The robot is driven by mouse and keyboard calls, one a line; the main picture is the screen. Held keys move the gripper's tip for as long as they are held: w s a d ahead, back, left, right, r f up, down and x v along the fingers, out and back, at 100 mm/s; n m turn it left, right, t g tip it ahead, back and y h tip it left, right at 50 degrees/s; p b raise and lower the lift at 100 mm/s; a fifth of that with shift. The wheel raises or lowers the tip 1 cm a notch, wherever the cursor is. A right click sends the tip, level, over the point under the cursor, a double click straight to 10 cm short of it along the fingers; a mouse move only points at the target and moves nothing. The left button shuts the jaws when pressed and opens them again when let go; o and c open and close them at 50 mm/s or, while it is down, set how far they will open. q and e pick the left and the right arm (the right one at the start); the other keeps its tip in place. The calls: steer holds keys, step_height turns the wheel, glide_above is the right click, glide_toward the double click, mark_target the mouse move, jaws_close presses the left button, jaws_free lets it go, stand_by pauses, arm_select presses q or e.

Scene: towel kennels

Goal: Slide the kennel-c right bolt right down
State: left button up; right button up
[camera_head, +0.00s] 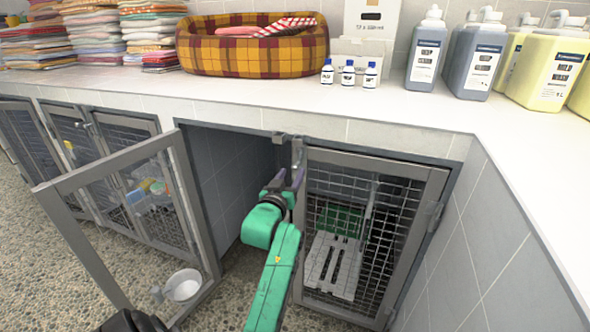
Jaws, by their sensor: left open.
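A kennel under the counter has its left mesh door (85,240) swung open and its right mesh door (433,205) shut. A small grey upright bolt (298,150) sits at the top of the right door's free edge, beside a bracket (281,136) on the top frame. No letter shows on the kennel. My left gripper (287,176) is open, with its purple fingers pointing up just below the bolt and spread beside the door's edge. I cannot tell whether they touch it; nothing shows between them.
The open left door reaches out to the left, with a metal bowl (183,285) by its lower edge. A white slatted board (331,266) stands behind the shut door. The counter (240,95) juts out above; a tiled wall (490,235) closes the right side.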

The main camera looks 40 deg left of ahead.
mark_target(294, 170)
arm_select(q)
steer(key=x, duration=0.3)
steer(key=shift+w+a, duration=0.25)
steer(key=shift+w, duration=0.25)
steer(key=shift+c, duration=0.2)
arm_select(e)
steer(key=shift+w+d+r, duration=0.1)
steer(key=shift+w+d, duration=0.05)
steer(key=shift+w, duration=0.35)
steer(key=shift+w+d+r, duration=0.1)
steer(key=shift+w+d, duration=0.05)
steer(key=shift+w, duration=0.3)
arm_select(q)
jaws_close()
arm_select(e)
steer(key=shift+s+f, duration=0.1)
steer(key=shift+s, duration=0.15)
steer(key=shift+s, duration=0.15)
steer(key=shift+a, duration=0.2)
steer(key=shift+a, duration=0.2)
